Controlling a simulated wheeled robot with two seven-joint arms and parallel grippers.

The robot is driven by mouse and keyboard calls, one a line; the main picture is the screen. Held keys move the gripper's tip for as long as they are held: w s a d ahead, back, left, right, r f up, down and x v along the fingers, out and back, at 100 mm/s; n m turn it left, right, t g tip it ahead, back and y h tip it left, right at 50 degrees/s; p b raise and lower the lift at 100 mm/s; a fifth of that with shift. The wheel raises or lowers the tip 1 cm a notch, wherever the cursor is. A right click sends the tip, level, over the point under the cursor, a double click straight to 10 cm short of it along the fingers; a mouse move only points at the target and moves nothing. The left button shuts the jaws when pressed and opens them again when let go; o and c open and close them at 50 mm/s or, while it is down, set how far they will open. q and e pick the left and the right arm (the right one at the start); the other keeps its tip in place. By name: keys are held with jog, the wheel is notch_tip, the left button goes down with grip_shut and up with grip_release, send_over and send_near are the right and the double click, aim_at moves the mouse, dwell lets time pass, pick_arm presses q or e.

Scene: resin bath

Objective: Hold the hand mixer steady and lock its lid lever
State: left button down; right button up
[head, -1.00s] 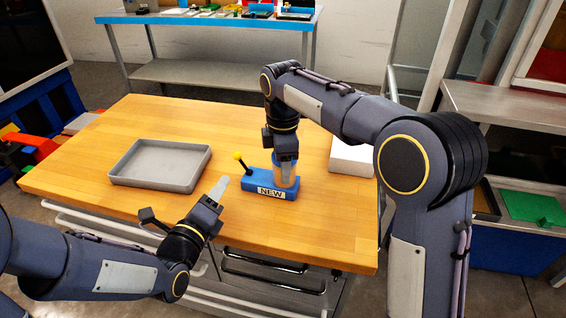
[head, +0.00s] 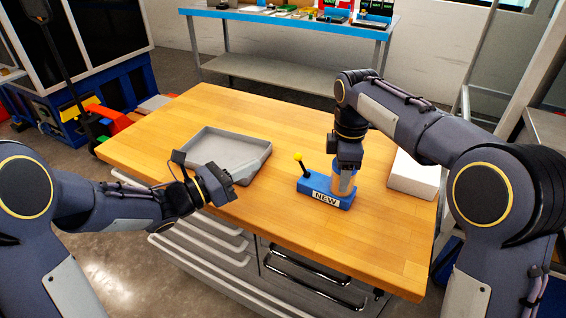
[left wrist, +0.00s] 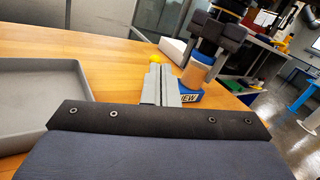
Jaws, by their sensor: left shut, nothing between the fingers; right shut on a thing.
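The hand mixer has a blue base (head: 313,187) with a "NEW" label and an orange-brown cup (head: 343,184) on its right end. Its lid lever (head: 301,165), black with a yellow knob, stands at the left end and leans left in the head view. My right gripper (head: 346,172) points down and is shut on the cup. My left gripper (head: 226,180) is shut and empty, left of the mixer and apart from it. In the left wrist view its fingers (left wrist: 157,82) overlap the base, and the yellow knob (left wrist: 155,67) shows just behind them.
A grey tray (head: 259,166) lies on the wooden table (head: 240,108), behind and beside my left gripper. A white box (head: 412,178) stands right of the mixer. The table front edge is close below the mixer. The table between tray and mixer is clear.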

pick_arm(q)
jog(key=a+f+m+g, duration=0.2)
jog(key=a+m, duration=0.1)
jog(key=s+a+m+g, duration=0.1)
jog(key=a, duration=0.1)
jog(key=shift+f, duration=0.4)
jog(key=shift+d, duration=0.1)
send_near(301, 163)
jog(key=w+d, duration=0.3)
jog(key=shift+w+d+r, duration=0.15)
jog(key=shift+w+d, duration=0.1)
jog(key=shift+d, duration=0.2)
